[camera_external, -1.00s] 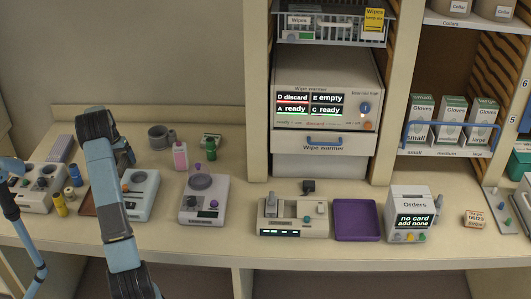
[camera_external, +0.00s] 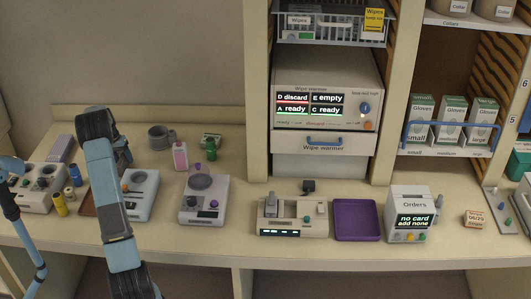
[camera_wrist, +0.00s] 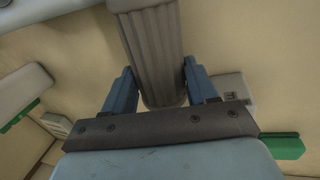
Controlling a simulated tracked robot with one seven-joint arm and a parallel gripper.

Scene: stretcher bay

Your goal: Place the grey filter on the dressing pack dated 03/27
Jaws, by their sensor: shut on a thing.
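In the wrist view, the grey filter (camera_wrist: 157,58), a ridged grey cylinder, stands between the two blue fingers of my gripper (camera_wrist: 160,92). The gripper is shut on it. The filter's top end runs out of the picture. In the external view my arm's upper bend is over the left part of the counter, and the gripper and the filter are hidden behind the arm. A small tan labelled pack (camera_external: 477,219) lies on the counter at the far right; its date seems to read 06/29, but it is small. I cannot make out a pack dated 03/27.
The counter holds a device with a round plate (camera_external: 203,195), a grey ring-shaped piece (camera_external: 160,138), a pink bottle (camera_external: 180,155), a purple tray (camera_external: 357,220) and an orders box (camera_external: 410,212). The counter's front strip is mostly bare.

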